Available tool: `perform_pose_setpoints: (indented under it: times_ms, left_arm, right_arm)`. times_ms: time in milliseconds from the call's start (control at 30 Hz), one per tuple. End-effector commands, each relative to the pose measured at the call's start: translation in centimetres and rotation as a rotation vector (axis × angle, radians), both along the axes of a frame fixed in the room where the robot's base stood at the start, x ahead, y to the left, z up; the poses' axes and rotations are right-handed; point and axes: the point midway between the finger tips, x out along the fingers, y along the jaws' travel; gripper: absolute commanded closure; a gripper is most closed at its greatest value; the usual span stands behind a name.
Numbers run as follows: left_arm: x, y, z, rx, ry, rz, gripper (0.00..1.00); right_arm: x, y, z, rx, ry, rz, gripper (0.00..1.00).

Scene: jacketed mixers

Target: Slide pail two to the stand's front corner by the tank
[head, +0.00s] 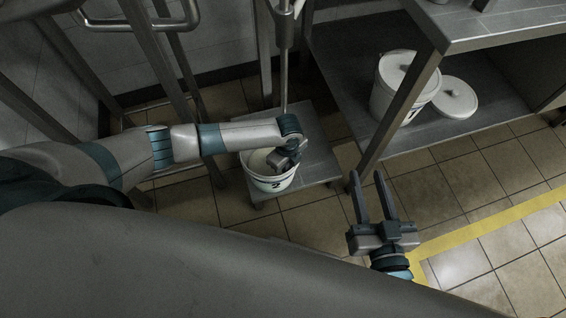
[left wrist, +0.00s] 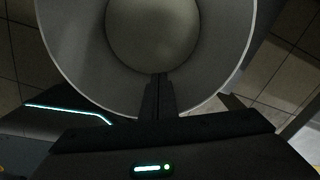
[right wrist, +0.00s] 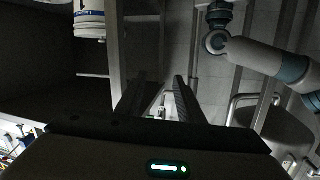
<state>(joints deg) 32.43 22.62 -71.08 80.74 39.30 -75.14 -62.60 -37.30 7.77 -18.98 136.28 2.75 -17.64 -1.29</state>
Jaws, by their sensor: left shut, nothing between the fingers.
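Pail two (head: 268,183), white with a dark 2 on its side, stands upright on the low grey stand (head: 318,150). My left gripper (head: 277,163) points down at the pail's opening. In the left wrist view its shut fingers (left wrist: 158,82) overlap the pail's inside, within the rim (left wrist: 70,75), with a pale round surface (left wrist: 152,30) beyond. Whether they touch the wall I cannot tell. My right gripper (head: 372,190) is open and empty, in front of the stand and to its right. I cannot clearly make out the tank.
A lidded white pail (head: 388,100) and a loose lid (head: 456,97) rest on the lower shelf (head: 335,35) at right. A table leg (head: 395,130) stands between the stand and the right side. Metal frame legs (head: 165,60) stand at left. Tiled floor (head: 315,225) lies open in front.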

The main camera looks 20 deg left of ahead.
Motion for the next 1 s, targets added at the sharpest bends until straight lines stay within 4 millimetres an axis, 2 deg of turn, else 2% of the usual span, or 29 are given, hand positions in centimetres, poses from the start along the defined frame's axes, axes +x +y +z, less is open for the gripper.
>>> perform_pose_setpoints:
  times_ms: [200, 800, 1000]
  left_arm:
    - [-0.5, -0.8, 0.0, -0.004, 0.002, -0.002, 1.00]
    - [-0.6, -0.6, 0.0, -0.006, 0.003, -0.001, 1.00]
    - [-0.6, 0.2, 0.1, -0.002, 0.002, 0.002, 1.00]
  right_arm:
    - [-0.3, -0.4, -1.5, -0.026, 0.085, 0.001, 0.66]
    - [-0.4, -0.6, -1.9, -0.034, 0.113, 0.002, 0.66]
    - [-1.0, -1.1, -3.6, -0.061, 0.212, 0.002, 0.66]
